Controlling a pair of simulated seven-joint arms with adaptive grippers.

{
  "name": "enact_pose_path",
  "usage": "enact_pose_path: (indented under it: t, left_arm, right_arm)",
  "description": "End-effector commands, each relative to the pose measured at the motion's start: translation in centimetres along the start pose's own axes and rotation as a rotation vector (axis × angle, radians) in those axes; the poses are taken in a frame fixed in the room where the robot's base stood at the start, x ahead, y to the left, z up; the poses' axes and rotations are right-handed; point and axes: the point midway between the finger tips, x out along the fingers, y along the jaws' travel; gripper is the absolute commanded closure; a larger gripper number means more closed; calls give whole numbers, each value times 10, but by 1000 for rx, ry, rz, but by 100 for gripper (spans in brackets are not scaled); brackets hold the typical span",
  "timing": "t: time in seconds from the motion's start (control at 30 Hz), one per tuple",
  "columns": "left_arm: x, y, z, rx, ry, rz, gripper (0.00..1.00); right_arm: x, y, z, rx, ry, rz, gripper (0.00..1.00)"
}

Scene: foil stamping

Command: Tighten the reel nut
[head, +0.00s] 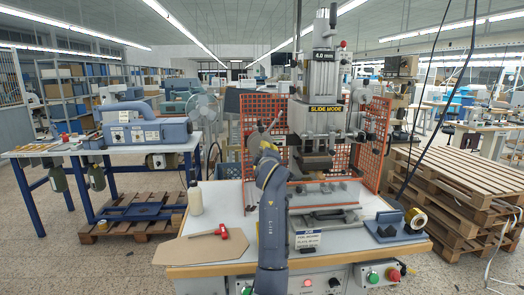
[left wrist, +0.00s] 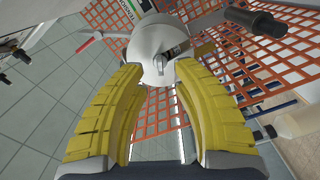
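A grey round reel part with a slotted hub (left wrist: 158,48) sits just beyond my left fingertips in the left wrist view. Thin grey arms reach out from it; I cannot tell which piece is the nut. In the head view the grey reel parts (head: 262,128) show at the left side of the press, before the orange mesh. My left gripper's yellow fingers (left wrist: 162,74) are apart, with a clear gap between them. Whether the tips touch the hub cannot be told. In the head view my blue arm hides most of this gripper. My right gripper is not in view.
Pallets (head: 460,180) are stacked at right.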

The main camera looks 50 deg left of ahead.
Motion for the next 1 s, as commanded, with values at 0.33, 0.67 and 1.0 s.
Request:
enact_pose_path:
  t: [0.33,0.67,1.0]
  left_arm:
    - [35,0,0,3,1,-1,72]
    - [41,0,0,0,0,-1,72]
    - [41,0,0,1,0,-1,91]
  right_arm:
    - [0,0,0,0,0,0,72]
    - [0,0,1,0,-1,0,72]
    - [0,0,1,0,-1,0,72]
